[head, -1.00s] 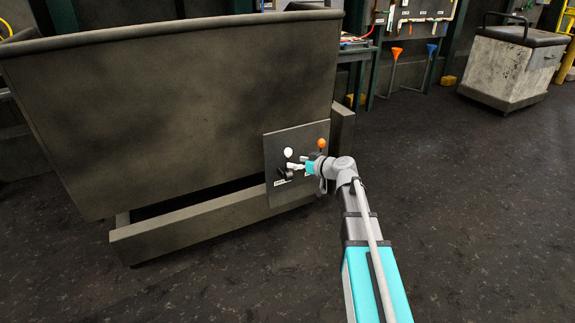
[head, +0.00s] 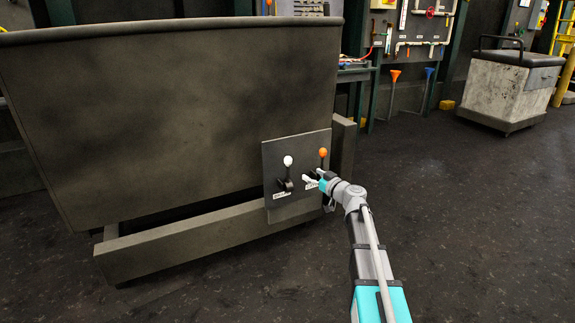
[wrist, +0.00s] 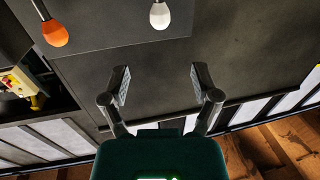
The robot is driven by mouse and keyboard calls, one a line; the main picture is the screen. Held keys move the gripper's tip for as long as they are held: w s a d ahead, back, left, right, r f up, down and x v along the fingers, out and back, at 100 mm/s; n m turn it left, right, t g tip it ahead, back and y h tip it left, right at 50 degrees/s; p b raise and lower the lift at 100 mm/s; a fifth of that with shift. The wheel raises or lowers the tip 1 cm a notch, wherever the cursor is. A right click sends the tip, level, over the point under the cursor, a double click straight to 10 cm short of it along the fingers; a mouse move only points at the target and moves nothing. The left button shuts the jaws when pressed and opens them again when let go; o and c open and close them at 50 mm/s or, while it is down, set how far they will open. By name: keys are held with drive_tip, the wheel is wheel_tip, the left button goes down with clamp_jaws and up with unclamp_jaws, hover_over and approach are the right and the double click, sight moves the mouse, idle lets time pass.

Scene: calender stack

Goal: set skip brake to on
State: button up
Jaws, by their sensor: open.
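A dark control panel (head: 297,197) on the skip (head: 180,110) carries two levers. The left lever has a white knob (head: 288,160) and the right one an orange knob (head: 323,152); both knobs point up. Small labels below them are too small to read, so I cannot tell which is the skip brake. My gripper (head: 312,179) is close to the panel, below the orange knob, and partly hides that lever's base. In the wrist view my gripper (wrist: 162,82) is open and empty. There the orange knob (wrist: 54,33) and white knob (wrist: 160,14) lie beyond the fingers, apart from them.
A beam (head: 190,238) runs along the skip's foot. A pale cart (head: 505,88) stands at the back right. Orange (head: 393,85) and blue (head: 427,85) funnels and a pipe board (head: 425,25) are behind. The floor to the right is clear.

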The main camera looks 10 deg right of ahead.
sight(291, 162)
drive_tip(key=shift+w+a, duration=0.1)
drive_tip(key=shift+w, duration=0.05)
drive_tip(key=x, duration=1.3)
drive_tip(key=shift+w+a, duration=0.2)
clamp_jaws()
idle(0.4)
